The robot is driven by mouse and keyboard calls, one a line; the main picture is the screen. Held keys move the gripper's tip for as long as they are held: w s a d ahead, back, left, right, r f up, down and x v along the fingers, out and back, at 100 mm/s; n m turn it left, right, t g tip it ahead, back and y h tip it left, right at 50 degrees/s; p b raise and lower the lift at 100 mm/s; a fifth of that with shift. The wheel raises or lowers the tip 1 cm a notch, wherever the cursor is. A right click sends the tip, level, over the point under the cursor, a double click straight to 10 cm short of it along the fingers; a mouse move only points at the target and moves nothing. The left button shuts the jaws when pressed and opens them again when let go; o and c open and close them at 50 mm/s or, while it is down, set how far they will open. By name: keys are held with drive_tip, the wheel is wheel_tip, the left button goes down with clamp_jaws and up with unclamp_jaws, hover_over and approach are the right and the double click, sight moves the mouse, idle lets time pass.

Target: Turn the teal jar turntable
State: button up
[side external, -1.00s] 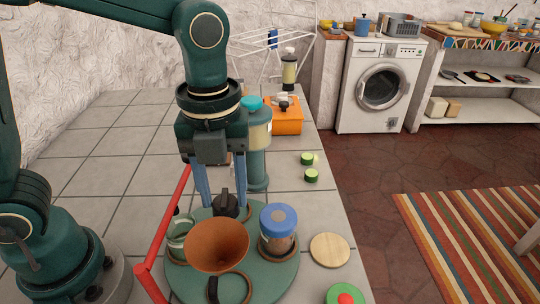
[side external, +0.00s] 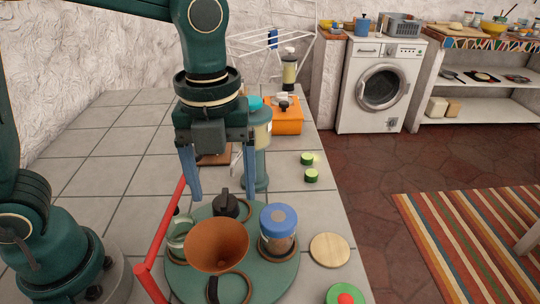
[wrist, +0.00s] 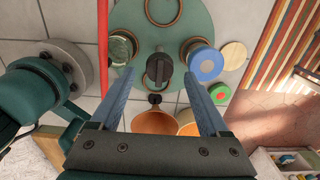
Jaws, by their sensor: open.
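The teal turntable (side external: 275,280) is a flat round disc on the counter, carrying rings and jars. A black upright knob (side external: 226,205) stands on it; it also shows in the wrist view (wrist: 158,68). A blue-lidded jar (side external: 278,240) stands on its right and a green glass jar (side external: 180,245) on its left. My gripper (side external: 223,188) is open and empty, its blue fingers above the knob. In the wrist view the fingers appear on either side of the knob. A brown bowl (side external: 217,247) hides part of the disc.
A red bar (side external: 165,230) runs along the left. A tall teal-capped dispenser (side external: 257,140) and an orange box (side external: 285,122) stand behind. A round wooden board (side external: 330,250) lies right of the turntable. Tiled counter on the left is clear.

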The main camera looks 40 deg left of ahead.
drive_tip(key=shift+r, duration=1.9)
drive_tip(key=shift+a+r, duration=0.15)
drive_tip(key=s+a+n+t, duration=0.1)
drive_tip(key=a+n, duration=0.1)
drive_tip(key=n, duration=0.1)
drive_tip(key=s+a+r+n+t, duration=0.1)
drive_tip(key=s+a+n, duration=0.1)
drive_tip(key=n, duration=0.2)
drive_tip(key=s+a+n+t, duration=0.1)
drive_tip(key=a+n, duration=0.1)
drive_tip(key=n, duration=0.2)
drive_tip(key=shift+s+r+t, duration=0.2)
drive_tip(key=shift+r+t, duration=0.05)
drive_tip(key=shift+t, duration=0.05)
drive_tip(key=f+n, duration=0.1)
drive_tip(key=n, duration=0.4)
drive_tip(key=s+a+f+n+t, duration=0.1)
drive_tip(key=n, duration=0.4)
drive_tip(key=f+n+t, duration=0.1)
drive_tip(key=n, duration=0.5)
drive_tip(key=shift+s+a+f, duration=0.2)
drive_tip(key=shift+f, duration=0.2)
